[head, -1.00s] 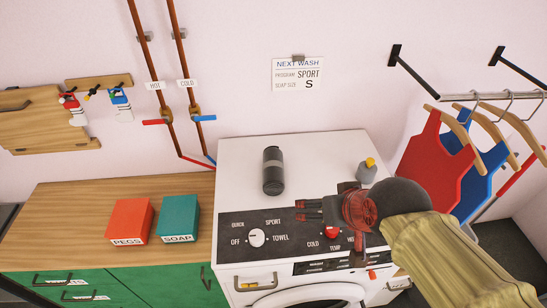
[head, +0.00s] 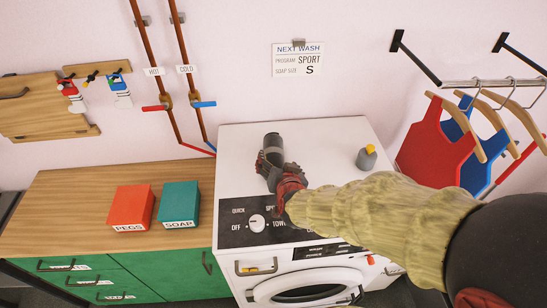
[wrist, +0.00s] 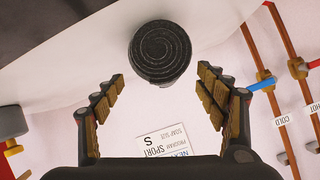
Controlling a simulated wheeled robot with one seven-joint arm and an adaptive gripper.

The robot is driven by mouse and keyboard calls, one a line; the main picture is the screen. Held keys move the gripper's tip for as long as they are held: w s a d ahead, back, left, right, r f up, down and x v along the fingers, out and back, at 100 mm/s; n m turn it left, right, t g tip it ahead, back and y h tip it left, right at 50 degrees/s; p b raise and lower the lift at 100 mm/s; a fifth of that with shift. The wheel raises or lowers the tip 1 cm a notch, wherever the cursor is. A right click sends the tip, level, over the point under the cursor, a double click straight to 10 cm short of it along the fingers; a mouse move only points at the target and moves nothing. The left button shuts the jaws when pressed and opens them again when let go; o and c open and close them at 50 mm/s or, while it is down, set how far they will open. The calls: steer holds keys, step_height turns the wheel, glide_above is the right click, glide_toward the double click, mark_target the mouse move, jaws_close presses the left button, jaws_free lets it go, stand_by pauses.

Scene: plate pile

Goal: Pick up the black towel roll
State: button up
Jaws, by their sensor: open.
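The black towel roll (head: 273,144) stands upright on top of the white washing machine (head: 335,150), near its middle left. My gripper (head: 273,166) is low over the machine, right at the near side of the roll, and hides its lower part in the head view. In the wrist view the roll's spiral end (wrist: 160,50) shows centred just beyond the fingertips. My gripper (wrist: 160,77) is open, with one finger row on each side of the gap and nothing between them. Whether a finger touches the roll I cannot tell.
A grey bottle with a yellow cap (head: 367,157) stands right of the roll. A red PEGS box (head: 132,206) and a teal SOAP box (head: 179,203) sit on the wooden counter (head: 80,205) to the left.

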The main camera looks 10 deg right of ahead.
steer(key=b+x, duration=0.1)
steer(key=x, duration=0.5)
steer(key=shift+w+a+f, duration=0.1)
steer(key=shift+w+a, duration=0.05)
steer(key=shift+w, duration=0.1)
steer(key=shift+c, duration=0.9)
steer(key=c, duration=1.1)
steer(key=shift+c, duration=0.7)
